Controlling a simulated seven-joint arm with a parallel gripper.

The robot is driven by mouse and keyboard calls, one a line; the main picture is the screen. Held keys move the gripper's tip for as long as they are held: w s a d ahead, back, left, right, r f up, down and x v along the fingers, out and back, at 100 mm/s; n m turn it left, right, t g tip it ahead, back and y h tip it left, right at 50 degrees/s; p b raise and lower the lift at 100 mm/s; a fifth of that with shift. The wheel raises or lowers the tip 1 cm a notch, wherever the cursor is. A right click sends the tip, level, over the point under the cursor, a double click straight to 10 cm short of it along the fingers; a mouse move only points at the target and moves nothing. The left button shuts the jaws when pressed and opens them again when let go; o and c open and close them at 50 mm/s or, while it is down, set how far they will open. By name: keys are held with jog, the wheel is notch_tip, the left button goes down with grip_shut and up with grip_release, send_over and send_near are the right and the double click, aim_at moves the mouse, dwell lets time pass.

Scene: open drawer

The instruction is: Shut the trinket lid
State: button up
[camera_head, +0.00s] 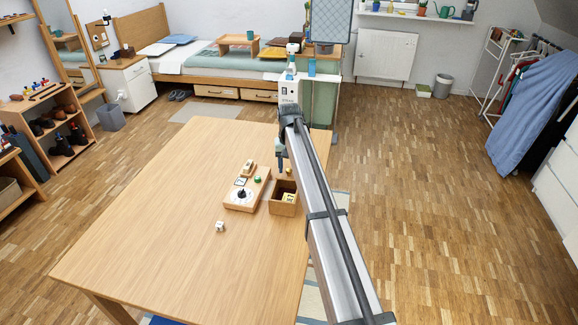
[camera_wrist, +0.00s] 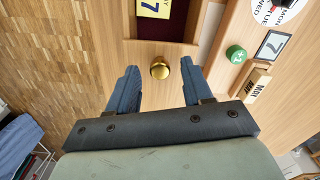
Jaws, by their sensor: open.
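A wooden trinket box (camera_head: 282,209) stands on the table, its dark red inside (camera_wrist: 181,27) exposed. A yellow card marked 17 (camera_wrist: 153,8) lies in it and also shows in the head view (camera_head: 289,197). A round brass knob (camera_wrist: 160,69) sits on the light wood panel beside the opening. I cannot tell whether this panel is a sliding lid or a drawer front. My gripper (camera_wrist: 156,80) is open and empty, its blue fingers either side of the knob, apart from it in the picture. In the head view my arm partly hides the box's right side.
Close beside the box, a wooden calendar base (camera_head: 238,206) carries a dial, cards and a wooden block. A small white die (camera_head: 220,226) lies in front. The table's left side is clear; its right edge is close to the box.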

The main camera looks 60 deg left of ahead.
jog(key=shift+c, duration=0.4)
grip_shut()
